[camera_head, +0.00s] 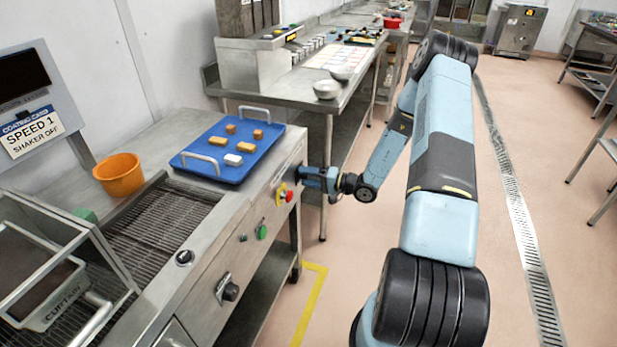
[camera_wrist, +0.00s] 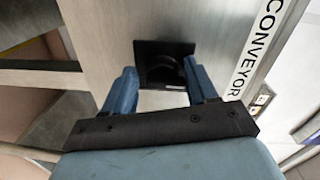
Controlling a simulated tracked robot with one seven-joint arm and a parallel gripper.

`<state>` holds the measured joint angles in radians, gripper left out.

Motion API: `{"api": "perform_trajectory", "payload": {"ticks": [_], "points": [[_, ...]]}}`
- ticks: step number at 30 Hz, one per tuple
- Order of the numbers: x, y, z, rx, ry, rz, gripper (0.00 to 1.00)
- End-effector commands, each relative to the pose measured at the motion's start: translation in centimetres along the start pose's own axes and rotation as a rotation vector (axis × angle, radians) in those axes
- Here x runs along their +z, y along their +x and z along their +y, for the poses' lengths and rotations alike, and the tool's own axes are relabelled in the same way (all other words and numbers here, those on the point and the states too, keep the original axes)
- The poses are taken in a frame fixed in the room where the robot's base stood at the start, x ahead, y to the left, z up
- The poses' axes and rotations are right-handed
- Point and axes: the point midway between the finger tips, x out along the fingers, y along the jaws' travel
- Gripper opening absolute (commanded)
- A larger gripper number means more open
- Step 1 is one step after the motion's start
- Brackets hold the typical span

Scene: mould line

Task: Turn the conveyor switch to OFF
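The conveyor switch (camera_wrist: 168,66) is a black knob on a square black plate on the metal panel, in the wrist view. The label CONVEYOR (camera_wrist: 258,45) is beside it on the right. My gripper (camera_wrist: 161,72) is open, with one blue finger to each side of the knob, pointing at the panel. Whether either finger touches the knob I cannot tell, nor which way the knob points. In the head view my gripper (camera_head: 305,173) is at the front face of the machine near its right end and hides the switch.
A red and yellow stop button (camera_head: 285,193), a green button (camera_head: 262,232) and another black knob (camera_head: 230,292) are on the same front face. A blue tray (camera_head: 215,172) with several small pieces and an orange bucket (camera_head: 119,175) stand on top.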

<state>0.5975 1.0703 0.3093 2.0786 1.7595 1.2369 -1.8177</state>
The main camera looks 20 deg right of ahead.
Motion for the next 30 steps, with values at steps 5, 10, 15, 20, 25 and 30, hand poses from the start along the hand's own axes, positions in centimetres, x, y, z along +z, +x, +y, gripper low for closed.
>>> {"api": "perform_trajectory", "payload": {"ticks": [5, 10, 15, 20, 25, 30], "points": [[0.1, 0.0, 0.1, 0.002, 0.003, -0.001, 0.65], [0.0, 0.0, 0.0, -0.001, 0.001, 0.0, 0.65], [-0.1, -0.8, 0.0, -0.001, 0.0, 0.003, 0.65], [-0.1, -3.3, 0.0, -0.001, 0.001, 0.004, 0.65], [-0.1, -6.7, 0.1, 0.0, 0.0, 0.003, 0.65], [0.0, -9.9, 0.1, 0.001, 0.001, 0.003, 0.65]]}}
